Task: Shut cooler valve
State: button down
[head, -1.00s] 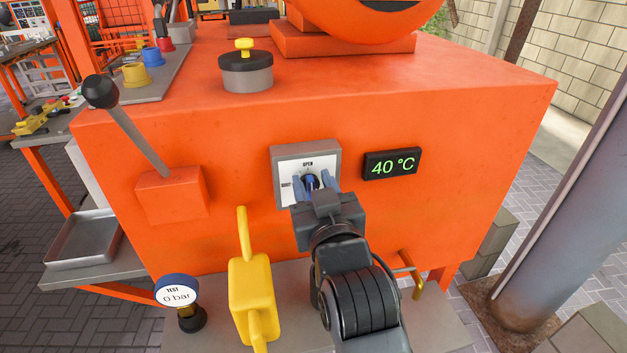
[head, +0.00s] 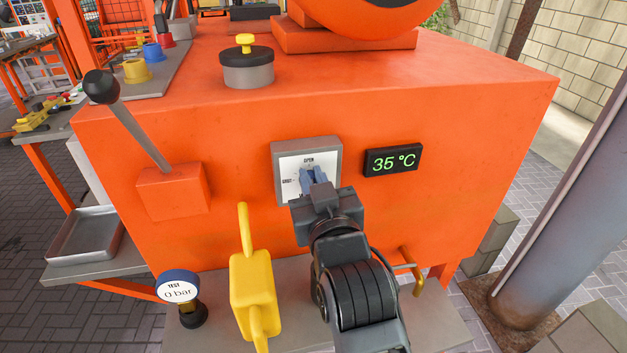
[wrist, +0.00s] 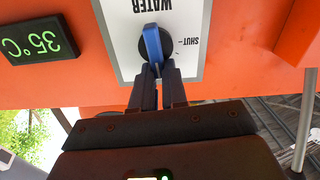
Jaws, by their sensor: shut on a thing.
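The cooler valve is a blue handle (wrist: 152,42) on a white plate (wrist: 185,22) set in the orange machine's front. In the wrist view the plate appears upside down, with SHUT and WATER readable. The handle lies nearly along the vertical line of the plate, not pointing at SHUT. In the head view the plate (head: 285,168) shows OPEN at the top and SHUT at the left. My gripper (head: 314,174) is shut on the handle and hides most of it there. In the wrist view my gripper's fingertips (wrist: 160,70) close around the handle's near end.
A temperature display (head: 393,160) right of the valve reads 35 °C. A black-knobbed lever (head: 135,130) stands at left. A yellow handle (head: 252,285) rises left of my arm, beside a pressure gauge (head: 178,290) reading 0 bar. A brass tap (head: 413,270) is at right.

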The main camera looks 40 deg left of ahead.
jog(key=n+b, duration=0.1)
jog(key=n, duration=0.3)
jog(key=s+a+f+n+b, duration=0.1)
jog(key=n, duration=0.3)
jog(key=n+b, duration=0.2)
jog(key=n, duration=0.3)
jog(key=shift+s+a+f, duration=0.15)
jog(key=shift+s+f, duration=0.1)
jog(key=shift+f, duration=0.1)
jog(key=shift+s+f+n, duration=0.1)
jog(key=shift+f+n, duration=0.1)
jog(key=shift+n, duration=0.75)
jog(key=shift+f+n, duration=0.15)
jog(key=shift+n, duration=0.8)
jog(key=shift+a, duration=0.1)
jog(key=c, duration=1.1)
grip_release()
jog(key=shift+f, duration=0.15)
jog(key=shift+c, duration=0.2)
